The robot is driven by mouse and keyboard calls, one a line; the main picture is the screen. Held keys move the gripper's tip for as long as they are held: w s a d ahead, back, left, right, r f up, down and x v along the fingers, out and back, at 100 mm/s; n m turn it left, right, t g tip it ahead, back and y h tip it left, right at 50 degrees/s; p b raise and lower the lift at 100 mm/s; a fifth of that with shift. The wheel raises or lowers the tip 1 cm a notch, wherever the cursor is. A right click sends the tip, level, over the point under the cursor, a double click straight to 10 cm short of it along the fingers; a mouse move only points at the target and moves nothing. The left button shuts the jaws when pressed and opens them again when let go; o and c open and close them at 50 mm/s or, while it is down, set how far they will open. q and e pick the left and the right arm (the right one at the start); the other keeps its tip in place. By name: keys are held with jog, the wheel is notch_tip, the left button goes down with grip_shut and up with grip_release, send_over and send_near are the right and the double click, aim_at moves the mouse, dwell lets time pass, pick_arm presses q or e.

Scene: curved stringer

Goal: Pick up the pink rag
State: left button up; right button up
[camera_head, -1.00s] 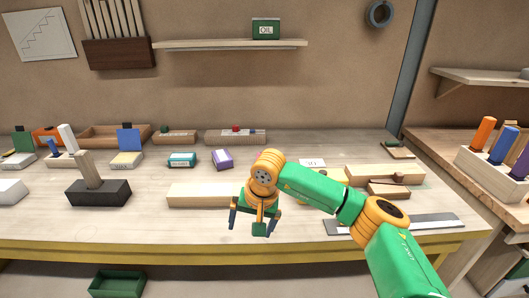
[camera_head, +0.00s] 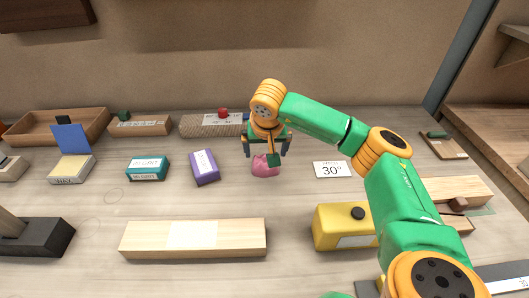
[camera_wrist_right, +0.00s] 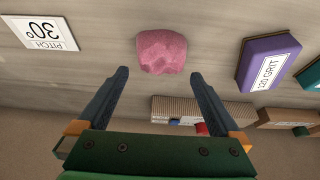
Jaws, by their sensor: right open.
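The pink rag (camera_head: 265,166) is a small crumpled lump on the bench top. In the head view it lies just below and partly behind the fingers of my right gripper (camera_head: 267,150). In the right wrist view the whole rag (camera_wrist_right: 161,51) shows beyond the two dark fingertips of my right gripper (camera_wrist_right: 160,80). The fingers are spread wide and empty, with the rag lined up between them but apart from both. My left gripper does not show.
A purple grit block (camera_head: 204,167) stands left of the rag, and a teal block (camera_head: 147,168) further left. A "30°" card (camera_head: 332,169) lies to the right. A long wooden block (camera_head: 195,239) and a yellow box (camera_head: 343,228) are nearer. Bare bench surrounds the rag.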

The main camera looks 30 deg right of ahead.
aim_at(265, 158)
notch_tip(265, 158, down, 2)
jog(key=shift+f+p, duration=0.1)
jog(key=shift+p, duration=0.55)
jog(key=x, duration=0.3)
jog(key=shift+w+d+f, duration=0.15)
jog(key=shift+w, duration=0.1)
jog(key=shift+s, duration=0.15)
jog(key=c, duration=1)
jog(key=shift+r, duration=0.35)
jog(key=r, duration=0.1)
jog(key=r+b, duration=0.1)
jog(key=r, duration=0.1)
jog(key=shift+a+b, duration=0.25)
jog(key=shift+b, duration=0.05)
jog(key=s+a+r+b, duration=0.1)
jog(key=s+a+r, duration=0.7)
jog(key=a, duration=0.3)
jog(key=shift+r, duration=0.85)
jog(key=o, duration=0.8)
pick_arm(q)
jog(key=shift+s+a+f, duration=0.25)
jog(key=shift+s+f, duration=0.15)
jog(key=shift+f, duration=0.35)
pick_arm(e)
jog(key=c, duration=0.6)
